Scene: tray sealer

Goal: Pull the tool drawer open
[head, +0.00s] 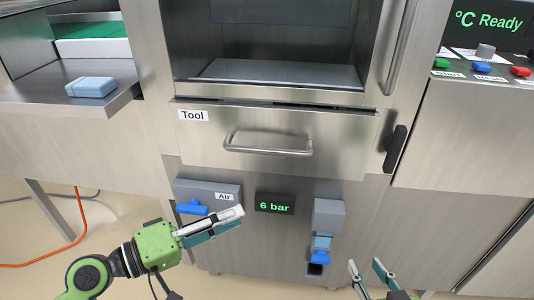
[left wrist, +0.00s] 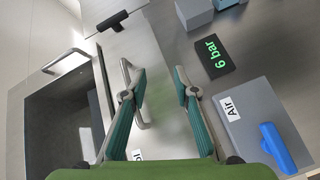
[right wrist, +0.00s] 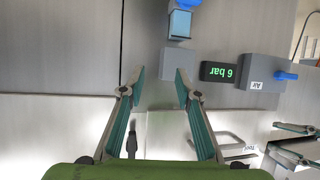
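The tool drawer (head: 345,143) is a wide steel front labelled "Tool", below the open chamber. A thin dark gap shows along its top edge. Its bar handle (head: 268,152) sits mid-front. My left gripper (head: 242,214) is below the handle and apart from it, in front of the air panel. In the left wrist view its fingers (left wrist: 160,80) are spread and empty, with the handle (left wrist: 147,125) partly behind the left finger. My right gripper (head: 366,266) is low at the right, open and empty. The right wrist view shows its spread fingers (right wrist: 160,75) and the drawer handle (right wrist: 222,142).
A black lever (head: 396,149) stands right of the drawer. Below are the air box (head: 225,186) with a blue valve (head: 192,208), a "6 bar" display (head: 274,203) and a grey-blue unit (head: 328,213). A side shelf (head: 40,92) holds a light blue block (head: 91,87).

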